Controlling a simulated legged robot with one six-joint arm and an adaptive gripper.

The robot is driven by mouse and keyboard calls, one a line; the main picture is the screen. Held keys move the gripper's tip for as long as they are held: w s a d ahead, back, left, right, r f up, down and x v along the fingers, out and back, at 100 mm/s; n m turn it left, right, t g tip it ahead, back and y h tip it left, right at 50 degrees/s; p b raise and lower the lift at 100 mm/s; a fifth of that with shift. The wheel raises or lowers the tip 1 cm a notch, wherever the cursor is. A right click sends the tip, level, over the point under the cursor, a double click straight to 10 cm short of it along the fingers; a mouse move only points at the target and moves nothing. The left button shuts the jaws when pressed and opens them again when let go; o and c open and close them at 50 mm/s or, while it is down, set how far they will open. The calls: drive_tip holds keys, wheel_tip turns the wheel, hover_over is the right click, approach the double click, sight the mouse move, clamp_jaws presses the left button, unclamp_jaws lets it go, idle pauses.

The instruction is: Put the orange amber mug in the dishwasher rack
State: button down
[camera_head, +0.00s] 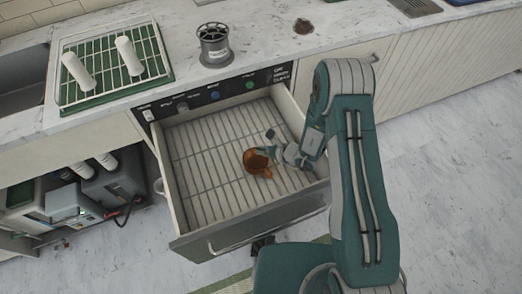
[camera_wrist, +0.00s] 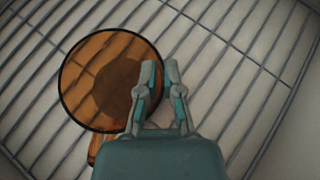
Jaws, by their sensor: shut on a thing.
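The orange amber mug (camera_head: 256,162) is inside the pulled-out dishwasher drawer, over the wire rack (camera_head: 205,185). In the wrist view the see-through mug (camera_wrist: 90,75) shows as a round amber shape with a dark rim, with rack wires visible through it. My gripper (camera_head: 274,142) is at the mug's right side, inside the drawer. In the wrist view my gripper (camera_wrist: 162,75) has its fingers close together over the mug's right edge, shut on the mug. The exact contact is hidden. I cannot tell whether the mug touches the wires.
The drawer's front wall (camera_head: 250,213) and side walls surround the rack, which has free room left of the mug. Above is a counter with a green drying tray (camera_head: 72,98) holding white cylinders (camera_head: 128,56), and a metal canister (camera_head: 214,44). A control panel (camera_head: 180,104) runs behind the drawer.

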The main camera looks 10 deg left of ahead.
drive_tip(key=shift+s+d+f, duration=0.1)
drive_tip(key=shift+d, duration=0.25)
drive_tip(key=c, duration=0.8)
unclamp_jaws()
drive_tip(key=shift+d, duration=0.1)
drive_tip(key=shift+a, duration=0.55)
drive_tip(key=v, duration=1.2)
drive_tip(key=s+r+n+g+h, duration=0.1)
drive_tip(key=s+r+n+g, duration=0.15)
drive_tip(key=r+n, duration=0.55)
drive_tip(key=s+r+n+g, duration=0.1)
drive_tip(key=s+r+n, duration=0.25)
drive_tip(key=r, duration=0.95)
drive_tip(key=s+d+r+n+t+h, duration=0.4)
drive_tip(key=s+d+r+n+h, duration=0.5)
drive_tip(key=d+r, duration=0.5)
drive_tip(key=s+r+n, duration=0.1)
drive_tip(key=s, duration=0.1)
drive_tip(key=shift+s+d+r+t+h, duration=0.2)
drive_tip(key=shift+s+r+t+h, duration=0.15)
drive_tip(key=shift+h, duration=0.05)
